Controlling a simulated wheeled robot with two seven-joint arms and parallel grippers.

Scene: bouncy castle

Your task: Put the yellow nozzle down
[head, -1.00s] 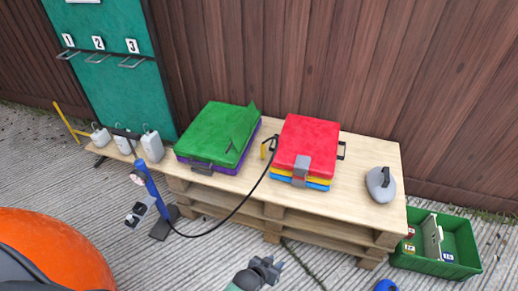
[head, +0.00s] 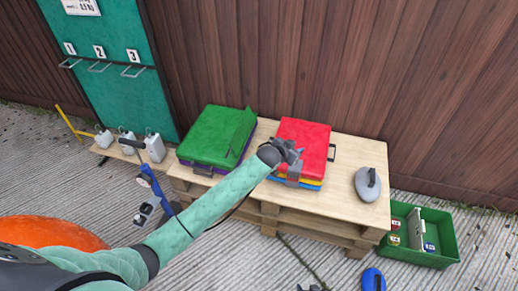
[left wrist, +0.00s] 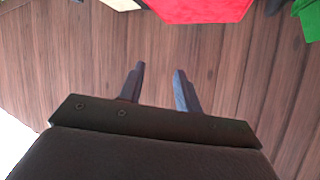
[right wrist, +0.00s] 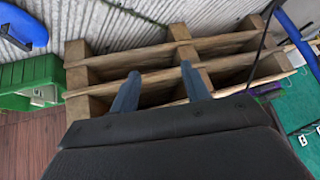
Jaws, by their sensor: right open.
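I cannot make out the yellow nozzle in any view now; my left arm covers the gap between the folded piles where a yellow part showed earlier. My left gripper (head: 291,153) is over the front left of the red folded pile (head: 308,135). In the left wrist view its fingers (left wrist: 160,85) are apart with nothing visible between them, and the red pile (left wrist: 200,8) is at the top edge. My right gripper (head: 312,288) is low at the bottom edge of the head view. In the right wrist view its fingers (right wrist: 157,85) are open and empty, facing the pallet table.
A green folded pile (head: 212,135) lies left on the pallet table (head: 338,195). A grey stone-like weight with a handle (head: 369,184) sits at its right. A green crate (head: 440,255) stands on the ground at right.

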